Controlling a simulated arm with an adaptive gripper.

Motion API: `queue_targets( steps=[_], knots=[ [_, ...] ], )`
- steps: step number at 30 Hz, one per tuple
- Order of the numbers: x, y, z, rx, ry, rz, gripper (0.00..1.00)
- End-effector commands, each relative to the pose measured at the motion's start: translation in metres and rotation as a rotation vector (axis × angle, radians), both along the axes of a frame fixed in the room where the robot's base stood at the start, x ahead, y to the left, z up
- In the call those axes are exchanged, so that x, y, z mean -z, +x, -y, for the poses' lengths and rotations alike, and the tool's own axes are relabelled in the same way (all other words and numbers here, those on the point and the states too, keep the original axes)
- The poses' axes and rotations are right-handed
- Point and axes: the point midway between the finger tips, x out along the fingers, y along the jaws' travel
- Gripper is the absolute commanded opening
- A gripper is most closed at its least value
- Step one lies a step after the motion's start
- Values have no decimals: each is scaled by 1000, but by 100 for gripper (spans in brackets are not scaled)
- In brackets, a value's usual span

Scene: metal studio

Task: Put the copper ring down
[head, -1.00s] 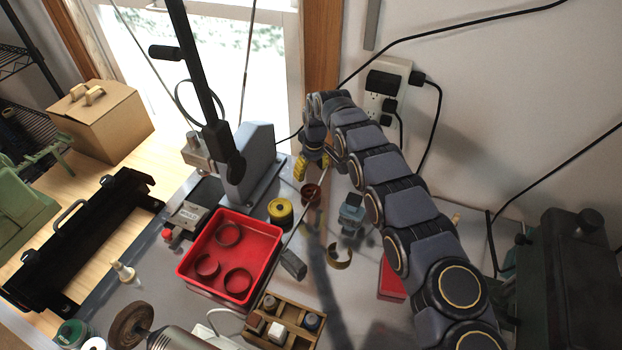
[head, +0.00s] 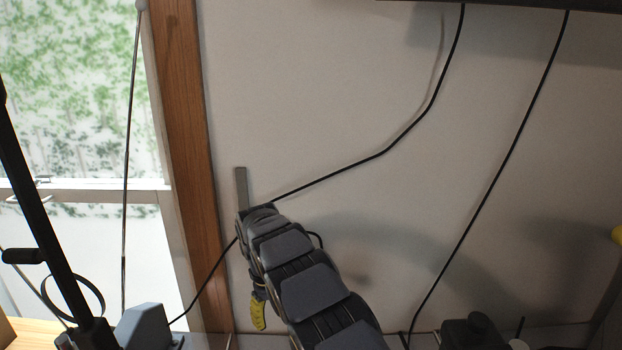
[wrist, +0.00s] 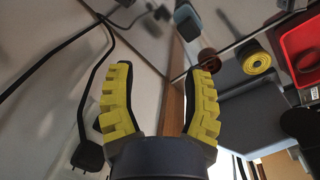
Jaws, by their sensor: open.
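My gripper (wrist: 163,72) is open in the wrist view, its two yellow-padded fingers spread with nothing between them. In the head view, one yellow finger of my gripper (head: 258,311) shows low beside the arm; the other is not clear. A brown, copper-coloured ring (wrist: 208,59) rests on the bench in the wrist view, beyond the right finger, which partly overlaps it. It is apart from the fingers. The head view does not show the ring or the bench top.
A yellow spool (wrist: 256,61) stands beside the ring, with a red tray (wrist: 299,45) farther right. A blue-grey object (wrist: 187,22) is on the ring's other side. A black plug and cable (wrist: 88,154) are close by the left finger. Wall cables (head: 385,152) hang behind my arm.

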Motion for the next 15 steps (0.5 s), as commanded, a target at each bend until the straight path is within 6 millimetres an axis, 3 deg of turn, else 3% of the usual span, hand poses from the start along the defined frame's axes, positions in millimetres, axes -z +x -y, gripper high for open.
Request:
queue_targets(
  steps=[1, 6, 11, 15],
  knots=[
    [-18, -8, 22, 52, -16, 3, 50],
    [-63, -48, 82, 219, -46, -6, 50],
    [-95, -101, 127, 363, -46, -26, 50],
    [-114, -156, 155, 475, -29, -54, 50]
  ],
)
